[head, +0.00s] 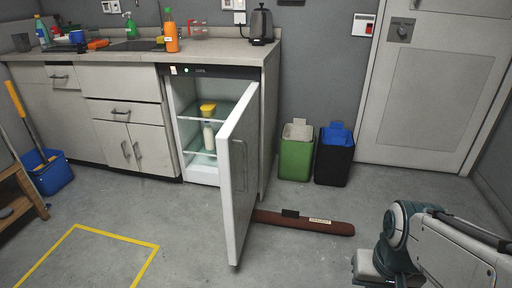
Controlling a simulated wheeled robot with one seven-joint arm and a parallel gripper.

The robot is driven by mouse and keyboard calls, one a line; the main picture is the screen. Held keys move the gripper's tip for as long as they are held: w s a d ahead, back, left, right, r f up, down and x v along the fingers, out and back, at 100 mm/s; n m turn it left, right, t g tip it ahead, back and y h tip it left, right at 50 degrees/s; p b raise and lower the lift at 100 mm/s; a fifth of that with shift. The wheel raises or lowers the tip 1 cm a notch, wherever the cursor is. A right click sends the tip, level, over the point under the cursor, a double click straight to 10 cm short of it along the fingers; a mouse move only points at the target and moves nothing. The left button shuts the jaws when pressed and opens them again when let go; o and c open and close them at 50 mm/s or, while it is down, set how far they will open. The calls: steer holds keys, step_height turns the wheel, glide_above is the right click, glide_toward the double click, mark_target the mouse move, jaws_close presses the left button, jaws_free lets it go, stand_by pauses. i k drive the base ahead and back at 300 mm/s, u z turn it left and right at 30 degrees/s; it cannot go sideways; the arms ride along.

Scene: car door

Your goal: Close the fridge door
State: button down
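The small fridge (201,172) stands under the counter with its interior exposed. It holds glass shelves and a white bottle with a yellow top (208,122). Its white door (236,195) stands wide open, swung out toward me, hinged on the right side, with a handle (239,165) on its right-hand face. My arm is at the lower right, well apart from the door. The gripper end (375,267) is at the bottom edge, partly cut off. Its fingers cannot be made out.
A brown roll (305,223) lies on the floor behind the door. Green (296,155) and black-blue (334,158) bins stand by the wall. A blue bucket (50,175) and wooden stool (20,200) are at left.

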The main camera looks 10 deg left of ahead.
mark_target(238, 141)
steer(key=u, duration=0.6)
steer(key=i, duration=0.85)
steer(key=u, duration=0.1)
